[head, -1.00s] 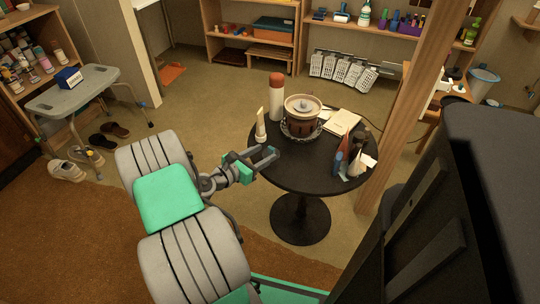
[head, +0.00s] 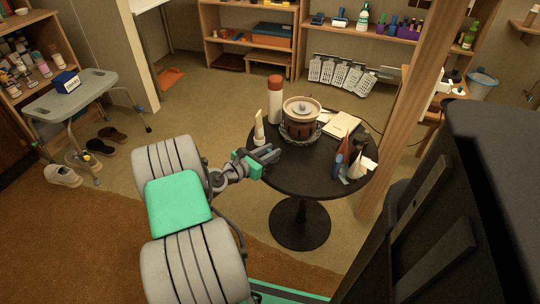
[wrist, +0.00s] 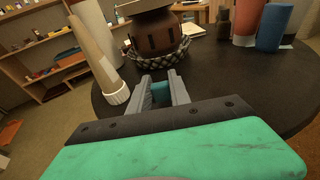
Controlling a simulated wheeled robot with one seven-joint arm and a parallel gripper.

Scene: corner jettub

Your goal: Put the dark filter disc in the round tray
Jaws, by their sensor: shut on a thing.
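My gripper (head: 268,154) is at the left edge of the round black table (head: 285,178), at about tabletop height. In the wrist view my gripper (wrist: 160,92) has its grey fingers close together on a small dark teal piece (wrist: 160,91). This may be the dark filter disc; its outline is mostly hidden by the fingers. A brown lidded pot (head: 302,117) stands farther back on the table, in a low round tray-like holder with a patterned rim (wrist: 168,56). I cannot tell whether that holder is the round tray.
A pale tube with a white cap (wrist: 97,52) stands close on the left. A red-capped bottle (head: 275,100) is behind it. Papers (head: 342,123) and several tubes and bottles (head: 350,162) are at the right. A wooden post (head: 408,110) rises beside the table. The table's front is clear.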

